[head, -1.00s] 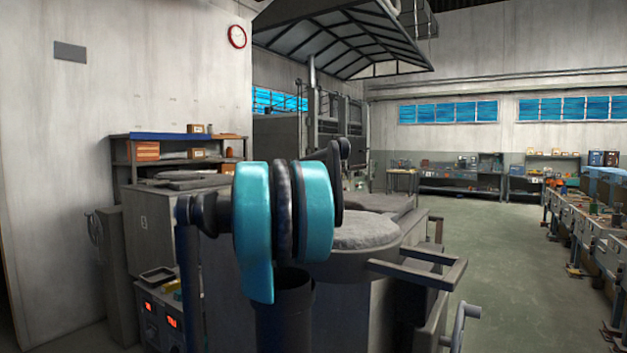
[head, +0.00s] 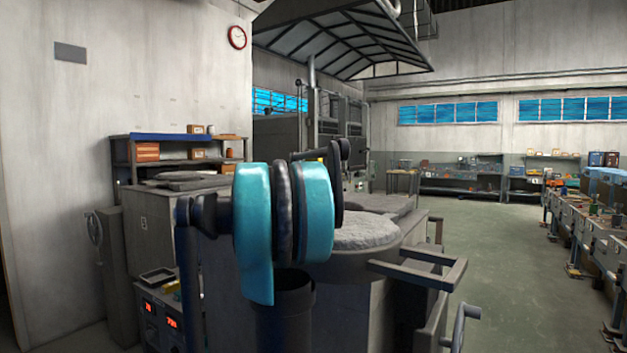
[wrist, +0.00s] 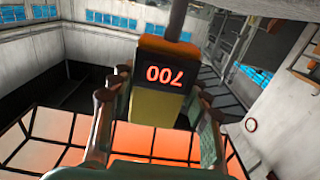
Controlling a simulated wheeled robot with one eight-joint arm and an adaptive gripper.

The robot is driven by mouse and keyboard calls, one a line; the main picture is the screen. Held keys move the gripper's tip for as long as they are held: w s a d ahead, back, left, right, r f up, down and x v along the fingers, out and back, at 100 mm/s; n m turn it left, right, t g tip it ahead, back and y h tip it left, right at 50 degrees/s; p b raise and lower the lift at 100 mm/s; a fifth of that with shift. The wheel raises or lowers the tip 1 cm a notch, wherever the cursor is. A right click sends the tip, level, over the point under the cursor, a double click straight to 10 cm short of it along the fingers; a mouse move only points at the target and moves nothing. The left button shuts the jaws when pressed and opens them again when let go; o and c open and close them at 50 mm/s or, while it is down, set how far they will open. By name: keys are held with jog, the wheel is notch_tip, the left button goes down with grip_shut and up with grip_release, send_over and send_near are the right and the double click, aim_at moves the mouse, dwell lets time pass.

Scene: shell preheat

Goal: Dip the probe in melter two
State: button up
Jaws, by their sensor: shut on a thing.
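The probe (wrist: 157,92) is a handheld device with an orange and yellow body. Its dark display shows red digits that read 700 upside down. A grey rod (wrist: 177,18) runs from the body out past the top edge of the wrist view, so its tip is hidden. My gripper (wrist: 150,97) is shut on the probe's body, one finger on each side. In the head view my arm covers much of the middle, and a small yellow piece (head: 323,158) shows behind it. A melter with a round grey top (head: 365,232) stands behind my arm. I cannot read its number.
A grey cabinet-like unit (head: 152,225) with a small mark stands at the left. A control box (head: 160,320) with red displays is at lower left. Handle bars (head: 425,270) stick out to the right. The hood (head: 345,40) hangs above. The floor (head: 490,240) at right is clear.

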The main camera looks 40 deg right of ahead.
jog(key=shift+r, duration=4.65)
